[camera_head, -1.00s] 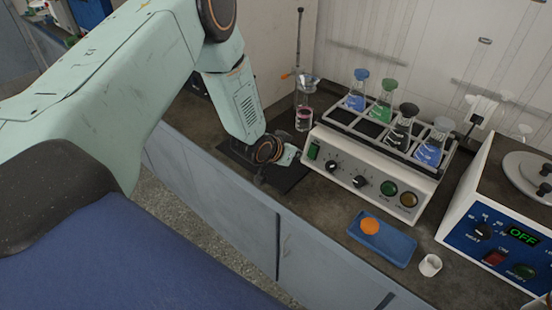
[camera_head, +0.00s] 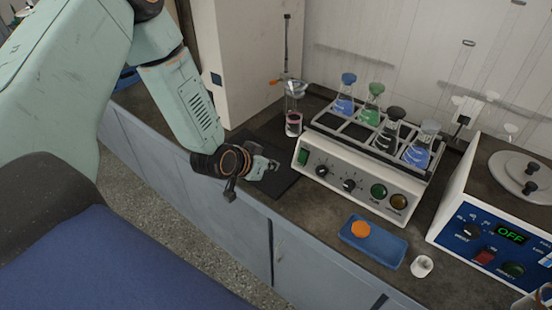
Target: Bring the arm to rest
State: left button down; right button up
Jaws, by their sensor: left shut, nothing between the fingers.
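My left arm comes in from the upper left, and its gripper (camera_head: 266,167) hangs above the left part of the bench, over the near left part of a black mat (camera_head: 280,180). The gripper is shut and holds nothing. It is left of the white shaker (camera_head: 350,180) and apart from it. My right gripper is not in view.
The shaker carries several stoppered flasks (camera_head: 388,130). A glass funnel and cylinder (camera_head: 293,122) stand behind the mat. A blue tray (camera_head: 385,250) with an orange disc (camera_head: 361,229), a white cup (camera_head: 422,266) and a machine reading OFF (camera_head: 480,240) are at the right.

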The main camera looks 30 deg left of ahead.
pick_arm(q)
jog(key=shift+s+a, duration=0.1)
jog(key=shift+a, duration=0.05)
jog(key=s+d+f+g+b, duration=0.2)
jog(key=s+f+b, duration=0.3)
jog(key=s+f, duration=0.4)
jog(key=s+d+f+n+g+y+b, duration=0.1)
jog(key=s+d+f+g+b, duration=0.2)
jog(key=s+f, duration=0.5)
jog(key=s+d+f+n+g+b, duration=0.1)
jog(key=s+d+f+g+b, duration=0.2)
jog(key=s, duration=1.4)
notch_tip(320, 180, down, 7)
jog(key=g+b, duration=0.1)
jog(key=b, duration=0.3)
jog(key=shift+r+g+b, duration=0.2)
jog(key=shift+g+b, duration=0.15)
jog(key=shift+g, duration=0.05)
jog(key=shift+s+d, duration=0.1)
jog(key=shift+d, duration=0.05)
